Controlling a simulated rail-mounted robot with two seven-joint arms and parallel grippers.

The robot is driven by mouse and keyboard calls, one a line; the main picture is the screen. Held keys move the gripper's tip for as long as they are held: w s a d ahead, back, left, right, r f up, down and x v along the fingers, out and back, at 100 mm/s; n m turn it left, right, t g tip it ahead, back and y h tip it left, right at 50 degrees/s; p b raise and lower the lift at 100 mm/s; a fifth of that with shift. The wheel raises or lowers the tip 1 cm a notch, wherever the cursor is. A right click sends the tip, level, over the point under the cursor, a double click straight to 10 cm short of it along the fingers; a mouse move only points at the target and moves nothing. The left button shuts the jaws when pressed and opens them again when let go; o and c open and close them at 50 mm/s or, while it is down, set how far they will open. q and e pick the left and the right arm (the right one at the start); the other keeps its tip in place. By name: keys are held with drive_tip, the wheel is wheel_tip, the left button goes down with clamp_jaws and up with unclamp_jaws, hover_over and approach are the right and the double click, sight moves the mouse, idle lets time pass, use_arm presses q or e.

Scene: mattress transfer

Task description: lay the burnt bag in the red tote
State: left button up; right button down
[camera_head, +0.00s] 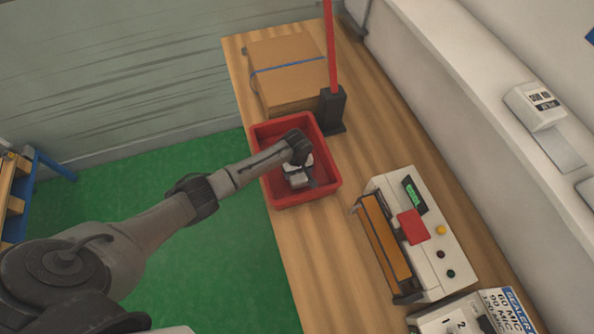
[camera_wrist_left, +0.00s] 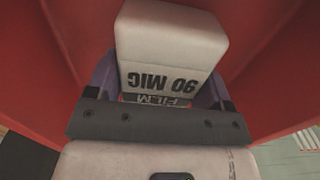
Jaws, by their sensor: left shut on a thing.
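The red tote (camera_head: 277,200) stands on the wooden bench, and its red walls surround the wrist view (camera_wrist_left: 40,70). My left gripper (camera_head: 303,174) reaches down into the tote. It is shut on a pale, block-shaped bag, which I take to be the burnt bag (camera_wrist_left: 172,45), printed "90 MIC" and "FILM". In the head view the bag is small and partly covered by my gripper. No burn mark can be made out. Whether the bag touches the tote floor I cannot tell. My right gripper is not in view.
A cardboard box (camera_head: 290,72) and a black stand with a red pole (camera_head: 331,108) are just behind the tote. A sealing machine (camera_head: 424,245) stands to its right, with a printed thickness sign (camera_head: 508,312) in front. Bare bench (camera_head: 325,250) lies between tote and machine.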

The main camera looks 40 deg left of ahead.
use_arm(q)
drive_tip(key=shift+f, duration=0.2)
drive_tip(key=o, duration=1)
drive_tip(key=shift+r, duration=0.1)
wheel_tip(320, 180, up, 11)
drive_tip(key=shift+r+p, duration=0.1)
drive_tip(key=shift+p, duration=0.85)
drive_tip(key=shift+r, duration=0.45)
